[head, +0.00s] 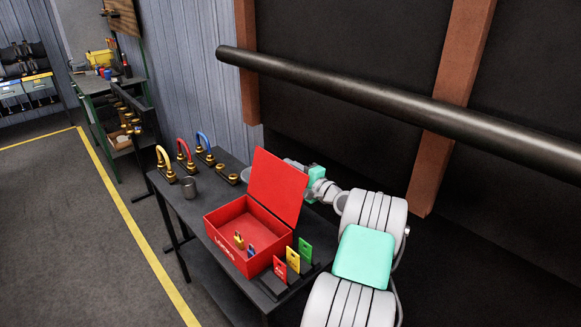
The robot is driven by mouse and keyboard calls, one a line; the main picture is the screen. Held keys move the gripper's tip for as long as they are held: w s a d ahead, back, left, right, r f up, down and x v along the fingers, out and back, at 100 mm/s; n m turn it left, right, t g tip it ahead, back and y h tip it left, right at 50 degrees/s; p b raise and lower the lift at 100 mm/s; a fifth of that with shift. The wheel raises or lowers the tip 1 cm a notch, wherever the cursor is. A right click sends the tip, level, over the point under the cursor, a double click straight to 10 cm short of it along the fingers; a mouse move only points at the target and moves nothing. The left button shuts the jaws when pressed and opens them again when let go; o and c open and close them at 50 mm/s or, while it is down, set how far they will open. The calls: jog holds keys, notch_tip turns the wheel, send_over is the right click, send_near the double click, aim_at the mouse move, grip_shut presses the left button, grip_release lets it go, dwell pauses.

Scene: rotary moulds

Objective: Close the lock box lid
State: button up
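The red lock box (235,254) stands on a dark table. Its red lid (277,187) is open, raised steeply at the back of the box. Inside the box are small padlocks (239,240), one of them brass and one blue. My arm reaches in from the right, and its wrist is behind the raised lid. My gripper (294,164) is mostly hidden by the lid, so I cannot see its fingers or whether it touches the lid.
Red, yellow and green tags (292,260) stand in a holder right of the box. Valves with yellow, red and blue handles (184,155) and a grey cup (189,188) are on the table's left part. A thick pipe (400,102) crosses the wall behind.

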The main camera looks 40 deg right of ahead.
jog(key=shift+w, duration=0.1)
grip_shut()
jog(key=shift+f, duration=0.2)
dwell(1.2)
